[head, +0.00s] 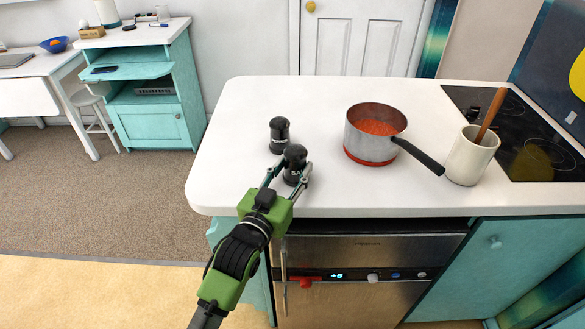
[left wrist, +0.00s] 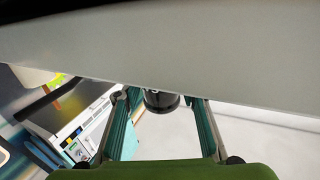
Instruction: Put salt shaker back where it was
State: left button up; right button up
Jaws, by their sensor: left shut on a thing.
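The salt shaker (head: 294,158), a black shaker with white letters partly hidden by the fingers, stands upright at the white counter's near left part. My left gripper (head: 290,180) is shut on it from the front. In the left wrist view, the dark shaker (left wrist: 160,102) shows between the two fingers of my left gripper (left wrist: 158,100), partly cut off by a pale surface. A second black shaker (head: 279,135) stands upright just behind and to the left of the salt shaker. Whether the salt shaker's base touches the counter is hard to tell. My right gripper is not in view.
On the white counter (head: 240,110), a saucepan (head: 368,150) with red contents stands to the right, its handle pointing right. A cream crock (head: 468,158) with a wooden utensil stands beside the black cooktop (head: 540,140). The counter's left end is clear.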

pick_arm(q)
jog(key=shift+f, duration=0.2)
jog(key=o, duration=1.2)
jog(key=shift+r, duration=0.1)
jog(key=shift+r, duration=0.15)
jog(key=shift+b+v, duration=0.6)
jog(key=shift+v, duration=5.4)
